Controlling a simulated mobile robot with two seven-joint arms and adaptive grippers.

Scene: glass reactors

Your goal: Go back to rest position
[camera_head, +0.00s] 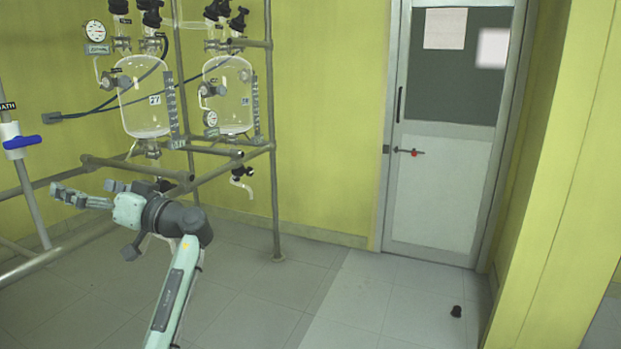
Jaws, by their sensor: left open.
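My left gripper (84,193) is open and empty at the left of the head view. Its fingers point left, in front of the metal pipe frame (275,200). My left arm reaches up to it from the bottom of the picture. My right gripper does not show. Two glass reactors hang in the frame behind and above the gripper: the left reactor (143,105) and the right reactor (229,103).
A grey door (440,190) is shut in the yellow back wall. A small black object (456,311) lies on the floor near it. The floor (350,300) in the middle is clear. A yellow wall edge (560,200) stands at the right.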

